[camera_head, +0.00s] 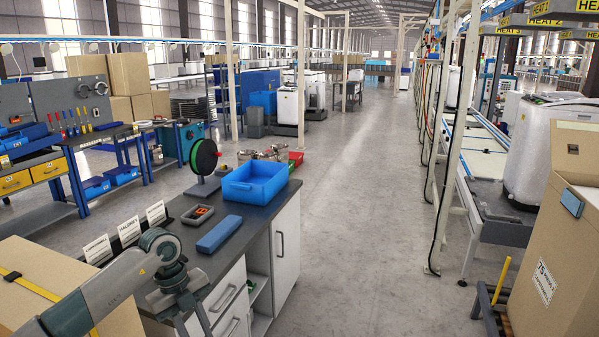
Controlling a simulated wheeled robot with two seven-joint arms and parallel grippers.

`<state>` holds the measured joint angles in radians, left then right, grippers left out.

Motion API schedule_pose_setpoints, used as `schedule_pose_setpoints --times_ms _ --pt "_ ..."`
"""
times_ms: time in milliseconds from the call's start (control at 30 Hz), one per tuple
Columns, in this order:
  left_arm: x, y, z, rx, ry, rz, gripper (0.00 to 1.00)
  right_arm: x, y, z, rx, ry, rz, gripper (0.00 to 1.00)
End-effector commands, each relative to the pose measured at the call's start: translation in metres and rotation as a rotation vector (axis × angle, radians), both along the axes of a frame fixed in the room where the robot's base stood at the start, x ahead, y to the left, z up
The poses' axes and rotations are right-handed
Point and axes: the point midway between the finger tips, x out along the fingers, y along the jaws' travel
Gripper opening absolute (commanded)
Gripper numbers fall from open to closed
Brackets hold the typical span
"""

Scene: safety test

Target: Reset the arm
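My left arm (110,292) comes in from the lower left, in front of a dark-topped white workbench (235,262). It rises to a rounded joint near the bench's front end and bends downward there. My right arm and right gripper do not show. On the bench stand an open, empty-looking blue bin (256,187), a flat blue case (219,234), a small dark tray with orange parts (198,215) and a reel with a green rim (204,157). My arm appears apart from these items.
White label cards (129,231) stand along the bench's left edge. A cardboard box (60,285) is close beside my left arm. A large carton (556,250) stands at the right, near a conveyor line (488,158). The grey floor aisle (370,240) between is clear.

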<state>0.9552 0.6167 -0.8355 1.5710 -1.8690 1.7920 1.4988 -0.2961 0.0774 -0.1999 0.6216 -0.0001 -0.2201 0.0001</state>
Motion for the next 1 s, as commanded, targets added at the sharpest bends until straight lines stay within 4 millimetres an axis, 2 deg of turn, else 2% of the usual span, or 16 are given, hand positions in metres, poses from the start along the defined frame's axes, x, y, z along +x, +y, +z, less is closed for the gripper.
schedule_pose_setpoints --times_ms 167,267,367,400,500,567,667,800,867,1000 --pt "-0.008 -0.039 -0.028 -0.184 0.04 -0.034 0.27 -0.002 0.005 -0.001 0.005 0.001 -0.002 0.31" --pt "-0.013 -0.069 -0.047 -0.342 0.064 -0.042 0.27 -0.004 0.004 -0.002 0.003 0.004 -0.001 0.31" --pt "-0.018 -0.107 -0.068 -0.564 0.078 -0.019 0.27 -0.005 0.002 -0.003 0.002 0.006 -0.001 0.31" --pt "-0.019 -0.123 -0.076 -0.664 0.077 0.008 0.27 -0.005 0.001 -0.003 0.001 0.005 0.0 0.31" --pt "-0.014 -0.151 -0.097 -0.899 0.054 0.119 0.27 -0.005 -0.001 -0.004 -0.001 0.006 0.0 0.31" --pt "-0.008 -0.16 -0.111 -1.02 0.028 0.216 0.27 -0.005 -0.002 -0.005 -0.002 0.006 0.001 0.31" --pt "0.004 -0.16 -0.145 -1.171 -0.029 0.422 0.27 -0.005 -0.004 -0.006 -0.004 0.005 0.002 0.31" --pt "0.011 -0.135 -0.214 -1.261 -0.12 0.765 0.27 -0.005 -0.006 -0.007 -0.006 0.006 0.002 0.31" --pt "0.009 -0.121 -0.244 -1.258 -0.151 0.893 0.27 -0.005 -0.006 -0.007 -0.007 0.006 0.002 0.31" --pt "-0.011 -0.088 -0.313 -1.198 -0.199 1.147 0.27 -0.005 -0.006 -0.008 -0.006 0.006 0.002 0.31"
